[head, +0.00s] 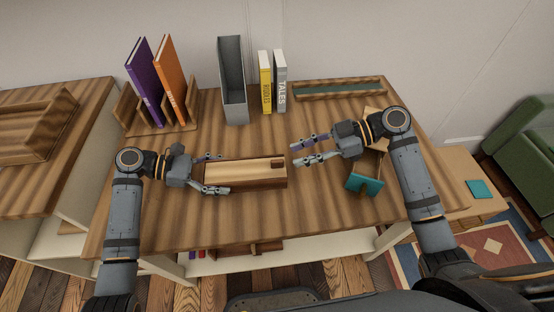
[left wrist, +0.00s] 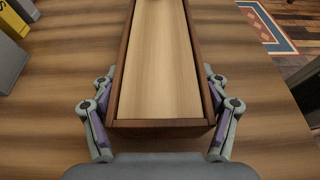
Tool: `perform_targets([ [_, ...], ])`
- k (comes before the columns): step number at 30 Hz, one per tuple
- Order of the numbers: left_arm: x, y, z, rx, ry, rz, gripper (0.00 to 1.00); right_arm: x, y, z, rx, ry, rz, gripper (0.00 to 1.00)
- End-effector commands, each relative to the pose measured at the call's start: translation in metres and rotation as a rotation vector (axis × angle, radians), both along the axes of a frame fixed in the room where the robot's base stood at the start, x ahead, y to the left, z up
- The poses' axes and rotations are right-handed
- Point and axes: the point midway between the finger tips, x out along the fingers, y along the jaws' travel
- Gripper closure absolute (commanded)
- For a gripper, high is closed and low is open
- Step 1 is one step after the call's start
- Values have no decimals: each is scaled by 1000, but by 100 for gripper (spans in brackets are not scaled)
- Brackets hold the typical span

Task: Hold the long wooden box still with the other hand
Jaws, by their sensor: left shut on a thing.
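The long wooden box (head: 245,172) lies on the desk, its length running left to right. It has a pale top, darker brown sides and a dark notch near its right end. My left gripper (head: 210,174) is shut on the box's left end, one finger along each long side. The left wrist view shows the box (left wrist: 158,65) running away between the two fingers. My right gripper (head: 314,152) is open and empty, above and to the right of the box's right end, apart from it.
A wooden rack (head: 184,126) with a purple book (head: 146,82) and an orange book (head: 171,80) stands at the back left. A grey file holder (head: 233,85), yellow book (head: 265,83) and grey book (head: 280,82) stand behind the box. A teal item (head: 363,184) is at right. The desk front is clear.

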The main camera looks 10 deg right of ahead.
Motion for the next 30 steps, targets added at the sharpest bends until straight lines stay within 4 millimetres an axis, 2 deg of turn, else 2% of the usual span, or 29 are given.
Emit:
perform_targets([
  [12, 0, 1, -4, 6, 5, 2, 65, 2, 59, -24, 6, 3, -1, 66],
  [16, 0, 1, -4, 6, 5, 2, 65, 2, 66, -27, 2, 2, -2, 66],
  [23, 0, 1, -3, 6, 5, 2, 65, 2, 67, -28, 0, 1, -2, 66],
  [30, 0, 1, -3, 6, 5, 2, 65, 3, 67, -28, 1, 1, -2, 97],
])
